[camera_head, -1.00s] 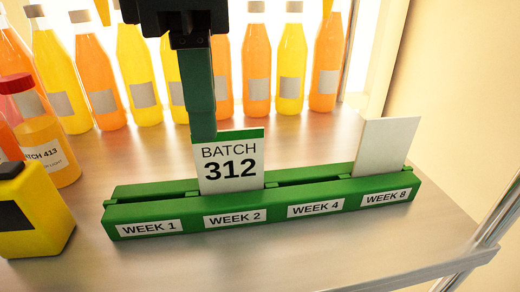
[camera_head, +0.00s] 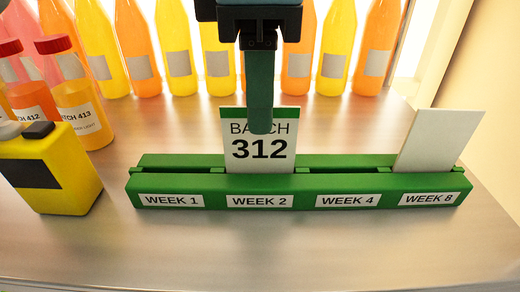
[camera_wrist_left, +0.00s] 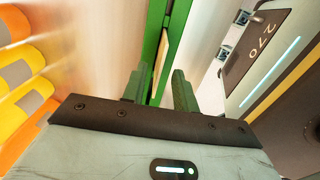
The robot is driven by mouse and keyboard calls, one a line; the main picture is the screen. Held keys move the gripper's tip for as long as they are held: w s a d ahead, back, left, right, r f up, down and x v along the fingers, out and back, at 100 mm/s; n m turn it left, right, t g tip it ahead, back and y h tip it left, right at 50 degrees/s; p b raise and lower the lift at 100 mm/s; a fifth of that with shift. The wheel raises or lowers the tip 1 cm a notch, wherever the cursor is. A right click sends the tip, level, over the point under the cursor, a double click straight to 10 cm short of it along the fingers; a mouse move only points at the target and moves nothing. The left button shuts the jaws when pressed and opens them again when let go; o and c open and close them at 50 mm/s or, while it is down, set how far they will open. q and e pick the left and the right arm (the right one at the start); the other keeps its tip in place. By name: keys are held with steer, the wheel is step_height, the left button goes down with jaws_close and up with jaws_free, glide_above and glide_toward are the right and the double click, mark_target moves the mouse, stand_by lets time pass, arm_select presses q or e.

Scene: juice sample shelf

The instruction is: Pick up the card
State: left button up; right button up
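The white card (camera_head: 240,152) reads BATCH 312 and has a green top strip. It stands upright in the WEEK 2 part of the green holder (camera_head: 300,187). My left gripper (camera_head: 260,128) comes down from the top, one finger showing in front of the card's upper middle and hiding part of the word BATCH. In the left wrist view the gripper's two green fingers (camera_wrist_left: 160,72) are apart, with the holder (camera_wrist_left: 154,30) and a pale edge, likely the card's (camera_wrist_left: 161,52), seen beyond and between them. Contact with the card cannot be told. My right gripper is not in view.
A blank white card (camera_head: 440,140) leans in the WEEK 8 part. A yellow container (camera_head: 75,180) and red-capped bottles (camera_head: 82,115) stand at left. Several juice bottles (camera_head: 180,55) line the back. The shelf in front of the holder is clear.

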mark_target(260, 155)
arm_select(q)
steer(key=shift+f, duration=2.4)
steer(key=shift+c, duration=0.3)
jaws_close()
